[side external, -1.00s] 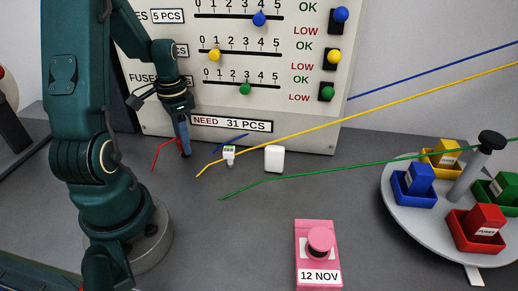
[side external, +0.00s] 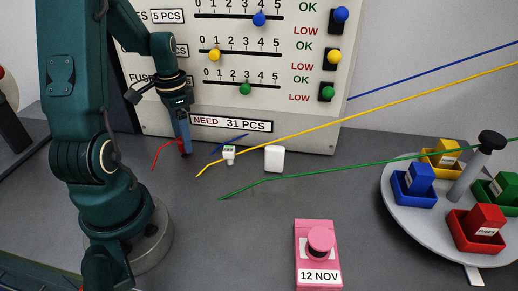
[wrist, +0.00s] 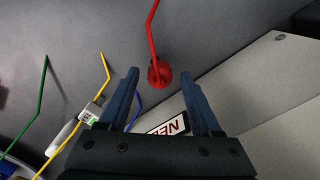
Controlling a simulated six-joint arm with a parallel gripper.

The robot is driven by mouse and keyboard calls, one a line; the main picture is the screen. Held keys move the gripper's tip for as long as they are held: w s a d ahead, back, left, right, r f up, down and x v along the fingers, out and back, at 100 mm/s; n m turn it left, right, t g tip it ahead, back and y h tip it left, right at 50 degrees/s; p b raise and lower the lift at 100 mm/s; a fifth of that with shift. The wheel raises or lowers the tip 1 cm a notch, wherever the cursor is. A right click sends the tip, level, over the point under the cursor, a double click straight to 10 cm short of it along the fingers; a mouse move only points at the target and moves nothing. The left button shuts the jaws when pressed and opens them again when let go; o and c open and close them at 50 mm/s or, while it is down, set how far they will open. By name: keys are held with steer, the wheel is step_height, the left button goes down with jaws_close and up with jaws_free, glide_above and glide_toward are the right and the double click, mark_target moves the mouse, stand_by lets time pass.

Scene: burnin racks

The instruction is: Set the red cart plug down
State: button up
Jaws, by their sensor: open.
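The red plug (wrist: 160,73) sits on the grey bench at the end of a red cable, which runs up in the wrist view. In the side view the red cable (side external: 162,151) runs left from beside my fingers, and the plug is mostly hidden there. My gripper (wrist: 158,82) is open, with one finger on each side of the plug's line and clear gaps between. In the side view my gripper (side external: 185,152) points down close to the bench, in front of the panel. I cannot tell whether a finger touches the plug.
The slider panel (side external: 165,120) stands close behind my gripper. To the right lie blue, yellow and green (side external: 250,184) cables, a small white labelled plug (side external: 229,152) and a white block (side external: 274,159). A pink button box (side external: 318,260) and a round tray (side external: 400,222) with coloured bins stand farther right.

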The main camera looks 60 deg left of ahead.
step_height(320, 180, up, 10)
steer(key=r, duration=0.1)
steer(key=s+d+r+t, duration=0.1)
steer(key=d+t, duration=0.4)
steer(key=d, duration=1.6)
steer(key=shift+s+r+t, duration=0.3)
steer(key=shift+s+r, duration=0.1)
steer(key=shift+s, duration=0.05)
